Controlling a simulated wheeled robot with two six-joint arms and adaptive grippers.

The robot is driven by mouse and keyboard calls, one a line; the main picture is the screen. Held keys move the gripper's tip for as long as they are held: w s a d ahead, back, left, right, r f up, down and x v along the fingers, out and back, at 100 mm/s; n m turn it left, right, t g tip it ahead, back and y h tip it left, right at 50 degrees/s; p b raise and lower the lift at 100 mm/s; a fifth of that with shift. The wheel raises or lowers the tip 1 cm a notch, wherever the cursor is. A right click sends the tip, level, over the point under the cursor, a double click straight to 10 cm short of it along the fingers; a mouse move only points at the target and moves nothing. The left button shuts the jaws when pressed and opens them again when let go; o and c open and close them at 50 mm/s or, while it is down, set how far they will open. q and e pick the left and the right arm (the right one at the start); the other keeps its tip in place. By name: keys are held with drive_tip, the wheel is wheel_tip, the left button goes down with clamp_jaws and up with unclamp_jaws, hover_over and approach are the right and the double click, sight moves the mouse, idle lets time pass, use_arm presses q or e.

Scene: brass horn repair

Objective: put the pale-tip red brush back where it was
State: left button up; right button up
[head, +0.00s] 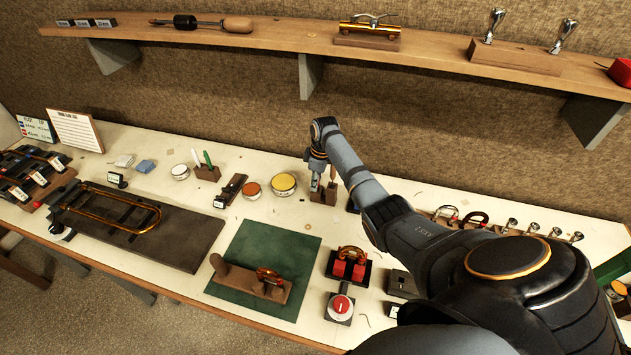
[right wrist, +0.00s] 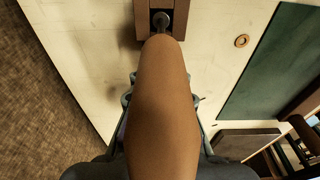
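My right gripper (head: 316,180) points down at a small wooden block (head: 330,196) on the bench, right of the yellow-topped tin. In the right wrist view a tapered brown handle (right wrist: 162,100) fills the middle. Its thin dark end meets a dark socket in the wooden block (right wrist: 145,28). Parts of my right gripper's fingers (right wrist: 162,105) show on both sides of the handle, which hides the space between them. I cannot tell whether they grip anything. I cannot make out a pale-tip red brush. A small brown holder (head: 207,174) has a green stick and a pale stick in it. My left gripper is out of view.
A yellow-topped tin (head: 284,183) and an orange-topped tin (head: 252,190) stand left of the block. A green mat (head: 240,250) with a wooden fixture lies in front. A shelf (head: 270,38) runs above.

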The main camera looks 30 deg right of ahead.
drive_tip(key=o, duration=0.3)
drive_tip(key=shift+f+b, duration=0.25)
drive_tip(key=shift+b, duration=0.35)
drive_tip(key=r+b, duration=0.1)
drive_tip(key=r, duration=0.2)
drive_tip(key=r+b, duration=0.1)
drive_tip(key=r, duration=0.1)
drive_tip(key=shift+d+r+b, duration=0.2)
drive_tip(key=shift+d+b, duration=0.05)
drive_tip(key=shift+b, duration=0.05)
drive_tip(key=r, duration=0.5)
drive_tip(key=shift+s+d+r, duration=0.1)
drive_tip(key=shift+s+r, duration=0.2)
drive_tip(key=shift+s, duration=0.05)
